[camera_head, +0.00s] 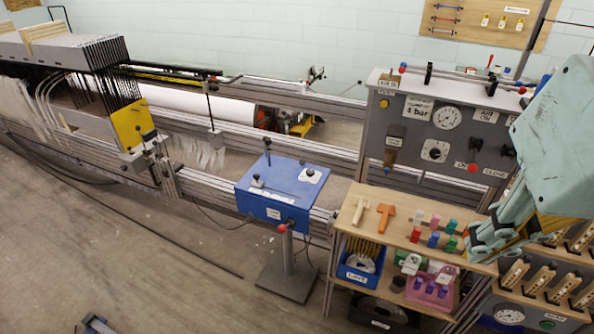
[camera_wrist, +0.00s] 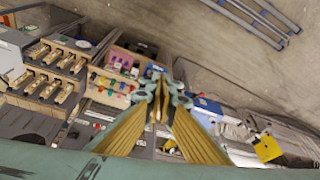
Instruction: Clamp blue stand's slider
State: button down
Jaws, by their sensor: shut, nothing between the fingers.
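The blue stand (camera_head: 280,190) is a blue box on a post with a square foot, in the middle of the head view. Its top carries small dark knobs, a slot and a round white dial; I cannot tell for sure which part is the slider. A red knob is on its front. In the wrist view the blue stand (camera_wrist: 207,105) shows small, just right of the fingers. My gripper (camera_head: 477,242) is shut and empty, above the right part of the wooden shelf, well to the right of the stand. Its fingers also show in the wrist view (camera_wrist: 159,98).
The wooden shelf (camera_head: 365,238) right of the stand holds an orange tool and several coloured blocks. A grey control panel (camera_head: 445,135) stands behind it. The loom frame (camera_head: 210,190) with its yellow plate is at left. The floor in front of the stand is mostly clear.

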aim_at(284, 226)
jog(key=w+a+f+m+g+y, duration=0.1)
jog(key=w+a+f+m, duration=0.2)
jog(key=w, duration=0.7)
jog(key=w+a+m+g, duration=0.1)
jog(key=w+a+m, duration=0.35)
jog(key=w, duration=0.65)
jog(key=w+a+f+m+g+y, duration=0.1)
jog(key=w+a+f+m, duration=0.2)
jog(key=w, duration=0.7)
jog(key=w+a+f+m+g, duration=0.1)
jog(key=w+a+f+m, duration=0.2)
jog(key=f, duration=0.7)
jog(key=w+a+f+m+g+p, duration=0.1)
jog(key=w+a+f+m, duration=0.3)
jog(key=w+a+f, duration=0.4)
jog(key=w+a+f+m+g+y, duration=0.1)
jog(key=w+a+f+m, duration=0.3)
jog(key=w+f, duration=0.5)
jog(key=shift+w+a+f, duration=0.4)
jog(key=shift+a+f, duration=0.45)
jog(key=shift+f, duration=1.3)
jog(key=shift+f, duration=0.1)
jog(key=shift+s+b+x, duration=0.15)
jog(key=shift+b+x, duration=0.2)
jog(key=shift+x, duration=3.1)
jog(key=shift+s+b+x, duration=0.2)
jog(key=shift+b+x, duration=0.15)
jog(key=shift+x, duration=3.15)
